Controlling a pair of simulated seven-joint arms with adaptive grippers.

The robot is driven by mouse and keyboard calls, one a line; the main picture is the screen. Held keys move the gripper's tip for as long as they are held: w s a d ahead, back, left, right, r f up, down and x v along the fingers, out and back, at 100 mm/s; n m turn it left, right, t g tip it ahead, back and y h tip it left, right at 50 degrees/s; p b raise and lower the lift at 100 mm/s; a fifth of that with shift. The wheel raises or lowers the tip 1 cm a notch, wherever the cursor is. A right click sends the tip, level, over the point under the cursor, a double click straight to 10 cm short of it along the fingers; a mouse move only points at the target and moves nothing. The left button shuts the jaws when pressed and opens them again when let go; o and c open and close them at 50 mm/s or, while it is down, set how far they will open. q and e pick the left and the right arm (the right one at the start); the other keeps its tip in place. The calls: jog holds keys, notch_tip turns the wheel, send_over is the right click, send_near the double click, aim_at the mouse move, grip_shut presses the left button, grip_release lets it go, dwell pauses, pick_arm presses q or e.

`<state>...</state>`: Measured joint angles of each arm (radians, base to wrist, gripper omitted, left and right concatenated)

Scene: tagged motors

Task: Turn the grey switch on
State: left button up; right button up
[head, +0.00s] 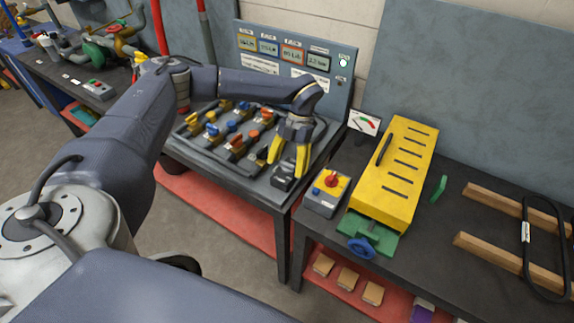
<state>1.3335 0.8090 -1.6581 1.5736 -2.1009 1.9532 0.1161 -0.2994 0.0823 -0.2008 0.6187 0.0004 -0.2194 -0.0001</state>
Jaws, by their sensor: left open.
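The black panel board (203,140) on the table carries rows of switches with yellow, blue, orange and dark handles. A dark grey switch (283,183) sits at the board's front right corner. My left gripper (286,168) has yellow fingers and points down over this switch. The fingers are apart, with nothing clearly between them. I cannot tell whether they touch the switch or which way its handle is turned. My right gripper is not in view.
A grey box with a red knob (331,180) stands right of the board, beside a yellow slotted case (394,175). A meter panel (300,62) stands behind. Wooden bars (510,250) and a black cable loop lie at right. A gap separates the two tables.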

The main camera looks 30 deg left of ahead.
pick_arm(q)
jog(key=v, duration=1.2)
jog(key=shift+s+d, duration=0.1)
